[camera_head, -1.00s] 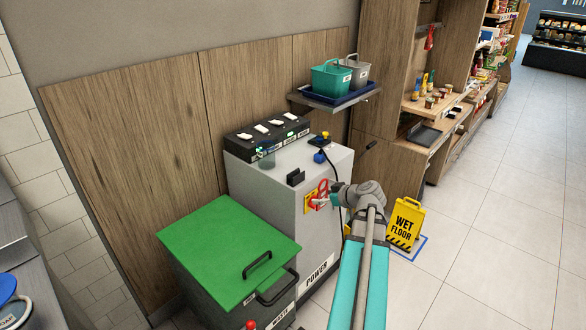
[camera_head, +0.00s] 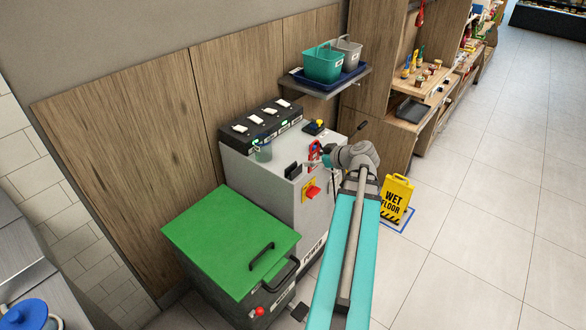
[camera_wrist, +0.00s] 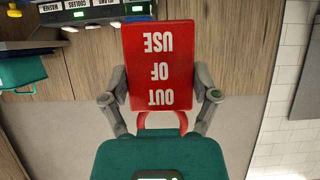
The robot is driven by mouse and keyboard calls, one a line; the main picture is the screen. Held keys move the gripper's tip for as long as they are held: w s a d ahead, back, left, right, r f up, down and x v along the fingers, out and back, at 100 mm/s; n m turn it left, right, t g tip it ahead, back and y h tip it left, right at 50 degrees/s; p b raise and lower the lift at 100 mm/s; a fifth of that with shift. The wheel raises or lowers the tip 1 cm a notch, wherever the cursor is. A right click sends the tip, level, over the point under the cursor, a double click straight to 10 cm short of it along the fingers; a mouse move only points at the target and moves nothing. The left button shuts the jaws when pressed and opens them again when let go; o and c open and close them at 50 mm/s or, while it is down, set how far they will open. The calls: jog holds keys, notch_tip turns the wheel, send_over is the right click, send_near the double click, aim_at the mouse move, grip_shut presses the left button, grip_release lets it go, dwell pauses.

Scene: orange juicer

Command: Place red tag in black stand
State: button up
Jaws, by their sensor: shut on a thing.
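The red tag (camera_wrist: 158,62), lettered "OUT OF USE", sits between the fingers of my gripper (camera_wrist: 160,98) in the wrist view. Its text reads upside down there, and a red loop shows below it. In the head view my gripper (camera_head: 322,152) holds the red tag (camera_head: 314,152) just above the top of the grey cabinet. The small black stand (camera_head: 293,171) is on the cabinet top, close to the left of the tag. I cannot tell whether the tag touches anything.
The grey cabinet (camera_head: 262,190) carries a black switch panel (camera_head: 262,122) at its back and a red knob (camera_head: 313,191) on its front. A green-lidded bin (camera_head: 225,240) stands in front. A shelf with baskets (camera_head: 322,66) hangs behind. A yellow wet-floor sign (camera_head: 396,199) stands right.

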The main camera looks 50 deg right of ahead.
aim_at(294, 164)
jog(key=shift+w, duration=0.1)
dwell(0.3)
jog(key=w+d+f+b, duration=0.1)
jog(key=w+f+b, duration=0.1)
jog(key=w+b, duration=0.1)
jog(key=w+d+f+b, duration=0.1)
jog(key=w+f+b, duration=0.1)
jog(key=w+f, duration=0.1)
jog(key=w+d+f+b, duration=0.2)
jog(key=w+f+b, duration=0.1)
jog(key=w, duration=0.2)
jog(key=shift+w+f+b, duration=0.25)
jog(key=shift+w+b, duration=0.05)
jog(key=shift+w, duration=0.05)
jog(key=shift+w+d+f, duration=0.15)
jog(key=shift+w+f, duration=0.1)
jog(key=shift+w, duration=0.1)
jog(key=shift+w+d+f+b, duration=0.15)
jog(key=shift+w+f+b, duration=0.25)
jog(key=shift+f+b, duration=1.65)
jog(key=shift+b, duration=0.2)
